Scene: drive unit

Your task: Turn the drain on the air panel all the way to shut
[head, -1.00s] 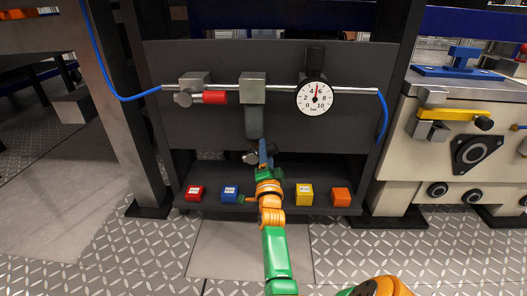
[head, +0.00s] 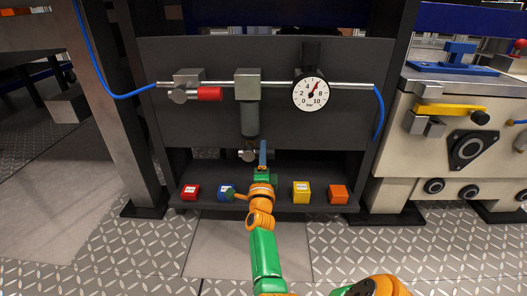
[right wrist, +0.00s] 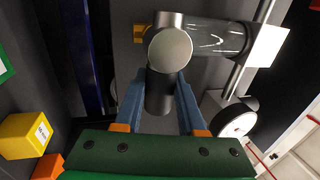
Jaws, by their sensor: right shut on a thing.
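The drain (head: 247,155) is a small metal fitting under the grey filter bowl (head: 249,118) on the dark air panel (head: 195,130). My right gripper (head: 262,150) is at the drain's right side, its blue fingers pointing up and away. In the right wrist view, the drain (right wrist: 170,48) shows as a round grey end with a short dark cylinder. The blue fingers of my right gripper (right wrist: 158,98) are shut on that cylinder, one on each side. The exact angle of the drain handle is hard to tell. My left gripper is not in view.
A pressure gauge (head: 310,92) and a red-handled valve (head: 208,94) sit on the pipe above. A machine (head: 440,140) stands to the right.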

